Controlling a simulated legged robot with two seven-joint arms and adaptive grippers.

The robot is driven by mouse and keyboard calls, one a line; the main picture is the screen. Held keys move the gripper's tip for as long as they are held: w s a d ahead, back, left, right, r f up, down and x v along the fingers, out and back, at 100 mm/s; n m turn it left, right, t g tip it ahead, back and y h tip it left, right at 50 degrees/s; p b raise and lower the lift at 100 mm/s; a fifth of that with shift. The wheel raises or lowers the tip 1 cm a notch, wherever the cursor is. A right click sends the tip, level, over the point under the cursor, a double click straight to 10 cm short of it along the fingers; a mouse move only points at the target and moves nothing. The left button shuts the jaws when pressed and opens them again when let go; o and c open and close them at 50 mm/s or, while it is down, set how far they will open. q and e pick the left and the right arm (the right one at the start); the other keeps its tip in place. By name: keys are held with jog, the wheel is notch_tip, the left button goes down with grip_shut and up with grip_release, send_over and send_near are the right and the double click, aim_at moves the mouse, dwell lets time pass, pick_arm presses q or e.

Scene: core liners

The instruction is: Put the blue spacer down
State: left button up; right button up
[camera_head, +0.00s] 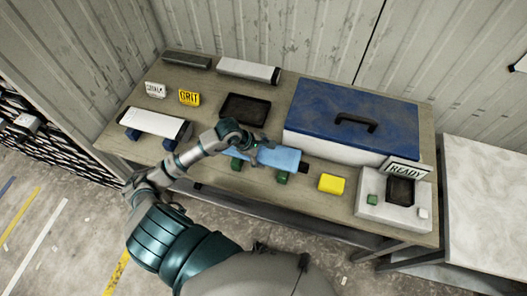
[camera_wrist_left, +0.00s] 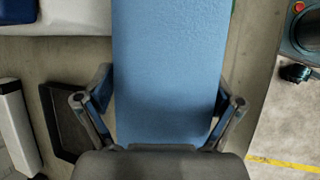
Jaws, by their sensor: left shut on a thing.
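The blue spacer (camera_head: 284,158) is a long light-blue piece. In the head view it lies roughly level over two green blocks (camera_head: 237,163), with a dark part at its right end. I cannot tell whether it touches the blocks. My left gripper (camera_head: 256,151) is shut on the spacer near its left part, reaching in from the left. In the left wrist view the spacer (camera_wrist_left: 168,70) fills the middle, with a finger of the gripper (camera_wrist_left: 160,108) on each side. The palm hides its near end. My right gripper is not in view.
Labels reading GRIT (camera_head: 189,97) and another word stand at left. The front left tabletop is fairly clear.

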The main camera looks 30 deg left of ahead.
pick_arm(q)
jog(key=shift+f, duration=0.15)
jog(key=o, duration=0.8)
jog(key=shift+a, duration=0.1)
jog(key=shift+r, duration=0.3)
jog(key=b+v, duration=0.1)
jog(key=v, duration=0.9)
jog(key=shift+s+a+r+b, duration=0.2)
jog(key=shift+r+b, duration=0.05)
jog(key=shift+b, duration=0.1)
jog(key=shift+s+a+r, duration=0.1)
jog(key=shift+s+r, duration=0.05)
jog(key=shift+r, duration=0.3)
